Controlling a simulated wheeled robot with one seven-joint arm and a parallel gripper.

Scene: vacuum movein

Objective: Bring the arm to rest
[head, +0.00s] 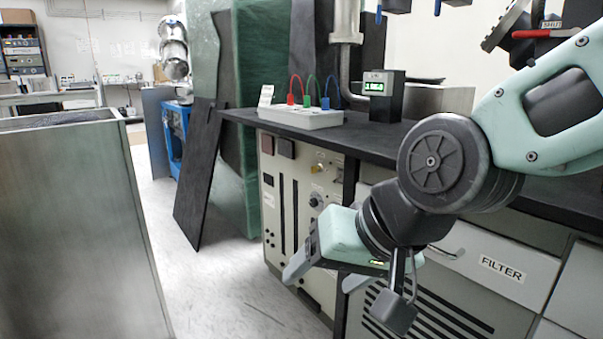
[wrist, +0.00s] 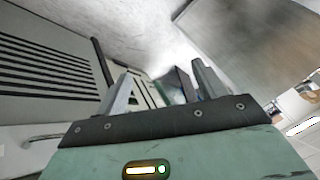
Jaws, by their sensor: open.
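My gripper (head: 322,278) hangs low in front of the bench cabinets, at the lower middle of the head view. Its two fingers are apart, and nothing shows between them. In the wrist view my gripper (wrist: 160,88) also shows two separated fingers with empty space between. My arm is bent, coming in from the right of the head view, with the wrist below the level of the bench top.
A dark bench top (head: 370,138) carries a white box with coloured leads (head: 300,115) and a small meter (head: 382,95). Beneath are a control panel (head: 300,205) and a FILTER drawer (head: 500,268). A metal cabinet (head: 75,230) stands left. Floor (head: 215,285) between is clear.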

